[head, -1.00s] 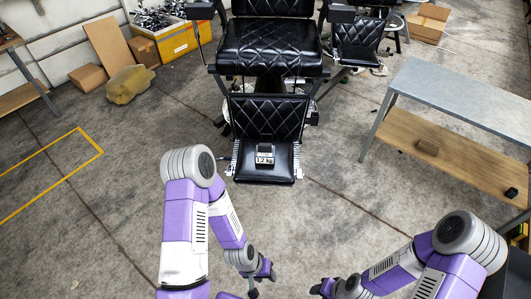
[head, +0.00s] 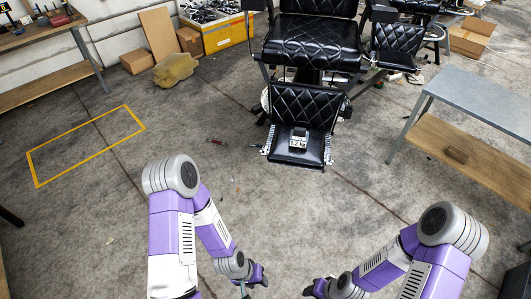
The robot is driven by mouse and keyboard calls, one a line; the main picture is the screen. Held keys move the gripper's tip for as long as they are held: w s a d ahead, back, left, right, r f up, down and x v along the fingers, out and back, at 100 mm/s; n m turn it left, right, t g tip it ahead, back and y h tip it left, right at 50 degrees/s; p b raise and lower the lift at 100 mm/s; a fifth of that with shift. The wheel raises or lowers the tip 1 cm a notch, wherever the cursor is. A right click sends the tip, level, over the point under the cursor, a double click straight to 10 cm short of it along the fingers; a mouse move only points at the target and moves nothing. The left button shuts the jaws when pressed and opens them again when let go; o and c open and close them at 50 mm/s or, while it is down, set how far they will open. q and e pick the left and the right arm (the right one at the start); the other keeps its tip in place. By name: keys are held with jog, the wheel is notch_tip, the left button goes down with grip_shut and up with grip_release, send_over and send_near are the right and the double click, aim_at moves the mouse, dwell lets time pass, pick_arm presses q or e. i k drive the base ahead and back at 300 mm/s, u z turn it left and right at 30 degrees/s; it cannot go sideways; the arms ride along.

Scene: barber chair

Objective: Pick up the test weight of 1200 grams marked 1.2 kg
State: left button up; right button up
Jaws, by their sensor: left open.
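The test weight (head: 298,142) is a small dark block with a white label on its front. The label is too small to read surely now. It sits on the black footrest (head: 314,152) of the barber chair (head: 313,44), in the upper middle of the head view. My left gripper (head: 256,282) is open and empty at the bottom middle, well short of the weight. My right gripper (head: 312,289) is at the bottom edge, partly cut off, so its jaws cannot be judged. Both are apart from the weight.
A workbench (head: 35,40), cardboard boxes and a yellow bin (head: 222,35) are at the back left. The floor before the footrest is clear; small red tools lie left of it.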

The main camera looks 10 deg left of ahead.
aim_at(299, 137)
jog(key=z, duration=0.55)
jog(key=k, duration=0.35)
jog(key=u, duration=1.75)
jog(key=i, duration=1.9)
jog(key=z, duration=1.45)
jog(key=i, duration=0.85)
jog(key=z, duration=0.85)
